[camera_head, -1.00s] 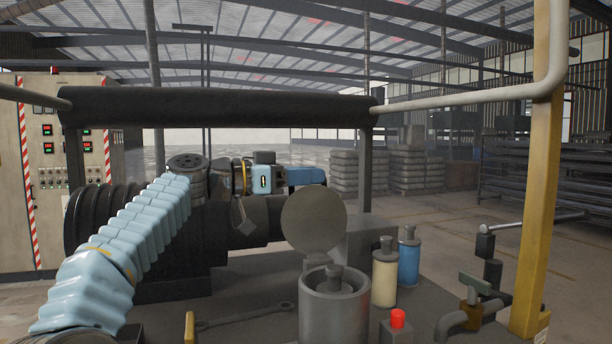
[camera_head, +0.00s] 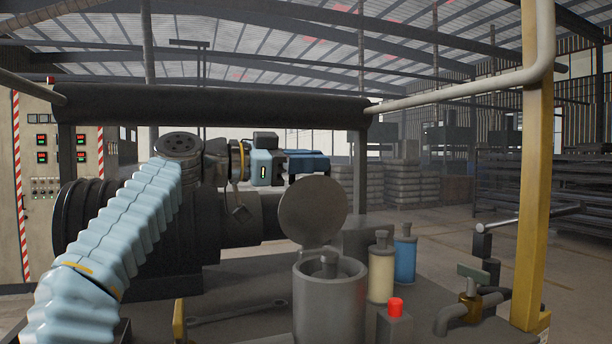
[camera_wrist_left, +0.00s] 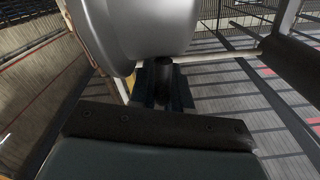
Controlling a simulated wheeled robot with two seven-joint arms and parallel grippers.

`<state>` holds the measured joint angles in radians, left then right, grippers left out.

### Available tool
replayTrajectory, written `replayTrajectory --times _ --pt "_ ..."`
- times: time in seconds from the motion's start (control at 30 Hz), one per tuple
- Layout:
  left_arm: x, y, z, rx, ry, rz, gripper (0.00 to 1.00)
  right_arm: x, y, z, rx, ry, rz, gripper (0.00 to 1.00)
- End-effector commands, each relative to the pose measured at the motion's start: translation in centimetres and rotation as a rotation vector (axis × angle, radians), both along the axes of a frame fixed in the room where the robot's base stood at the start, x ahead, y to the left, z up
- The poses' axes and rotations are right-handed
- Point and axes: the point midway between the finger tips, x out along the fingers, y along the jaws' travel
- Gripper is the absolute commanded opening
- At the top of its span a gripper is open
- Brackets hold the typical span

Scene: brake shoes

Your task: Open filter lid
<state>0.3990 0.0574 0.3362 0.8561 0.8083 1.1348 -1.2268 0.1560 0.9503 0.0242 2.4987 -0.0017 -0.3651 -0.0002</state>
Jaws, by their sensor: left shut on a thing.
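The filter lid (camera_head: 312,211) is a round grey disc. It stands raised, nearly upright, at the back of the open filter housing (camera_head: 330,305), a grey cylinder with a stub visible inside. My left gripper (camera_head: 318,161) is at the lid's top edge in the head view. In the left wrist view, its fingers (camera_wrist_left: 163,90) are closed around a dark round peg (camera_wrist_left: 165,74), close to a large grey rounded surface that looks like the lid (camera_wrist_left: 140,35). The peg's join to the lid is hidden. My right gripper is not in view.
A cream canister (camera_head: 381,272) and a blue canister (camera_head: 405,262) stand right of the housing. A red button (camera_head: 395,305) and a valve (camera_head: 470,305) are in front. A wrench (camera_head: 235,312) lies left.

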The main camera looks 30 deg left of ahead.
Motion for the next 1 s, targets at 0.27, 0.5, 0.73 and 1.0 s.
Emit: replayTrajectory --times 0.27,0.5,0.73,1.0 --pt "0.0 0.1 0.0 0.001 0.003 0.002 0.25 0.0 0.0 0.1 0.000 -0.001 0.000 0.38" --pt "0.1 0.1 0.0 0.000 0.003 0.001 0.38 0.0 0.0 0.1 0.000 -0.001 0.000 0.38" --pt "-0.5 0.6 -0.1 0.000 0.003 0.004 0.38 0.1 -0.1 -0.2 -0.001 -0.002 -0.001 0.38" --pt "-4.9 4.5 -0.3 0.000 0.002 0.008 0.38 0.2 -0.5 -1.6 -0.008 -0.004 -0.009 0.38"
